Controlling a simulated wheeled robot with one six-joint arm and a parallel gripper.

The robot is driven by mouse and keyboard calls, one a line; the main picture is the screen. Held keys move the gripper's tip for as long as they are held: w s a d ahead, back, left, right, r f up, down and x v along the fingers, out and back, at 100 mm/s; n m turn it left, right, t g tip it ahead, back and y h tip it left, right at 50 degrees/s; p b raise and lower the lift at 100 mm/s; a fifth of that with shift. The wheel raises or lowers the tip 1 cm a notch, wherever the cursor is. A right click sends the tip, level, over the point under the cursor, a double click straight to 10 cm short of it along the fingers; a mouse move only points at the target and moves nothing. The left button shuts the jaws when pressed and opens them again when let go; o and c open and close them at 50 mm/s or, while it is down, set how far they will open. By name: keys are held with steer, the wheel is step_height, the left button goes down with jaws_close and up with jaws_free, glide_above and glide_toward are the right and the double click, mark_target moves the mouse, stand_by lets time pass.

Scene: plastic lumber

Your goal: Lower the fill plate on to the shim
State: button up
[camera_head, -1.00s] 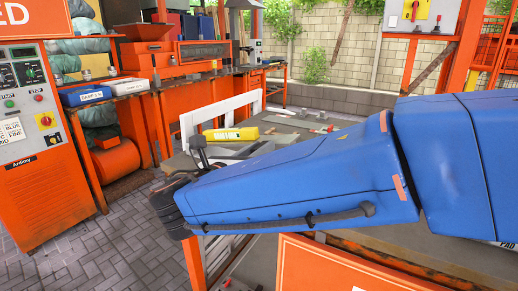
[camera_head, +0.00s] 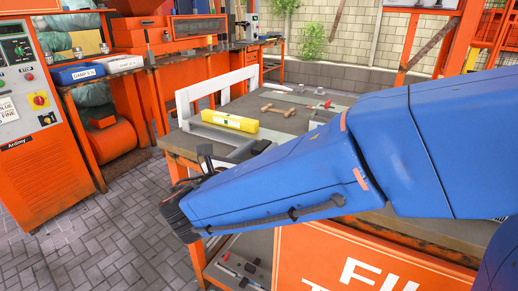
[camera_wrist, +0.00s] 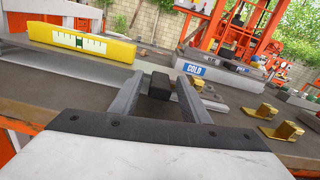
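My gripper (camera_wrist: 160,88) points out over the workbench, and its two grey fingers are spread apart. A small black block (camera_wrist: 160,84) shows between the fingers, with a gap on each side of it. I cannot tell whether it lies on the bench or how far off it is. In the head view my blue arm hides much of the bench, and the gripper's end (camera_head: 212,162) is partly hidden at the bench's left side. I cannot make out for certain which piece is the fill plate or the shim. A grey plate labelled COLD (camera_wrist: 220,75) lies right of the fingers.
A yellow level (camera_head: 230,122) lies on the bench (camera_head: 184,145), and also shows left in the wrist view (camera_wrist: 80,40). A white frame (camera_head: 217,90) stands behind it. Brass brackets (camera_wrist: 282,131) sit right. A wooden bone-shaped piece (camera_head: 278,109) lies farther back.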

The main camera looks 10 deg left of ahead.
steer(key=v, duration=1.7)
steer(key=shift+s, duration=0.2)
steer(key=shift+s+a, duration=0.1)
steer(key=shift+a, duration=0.05)
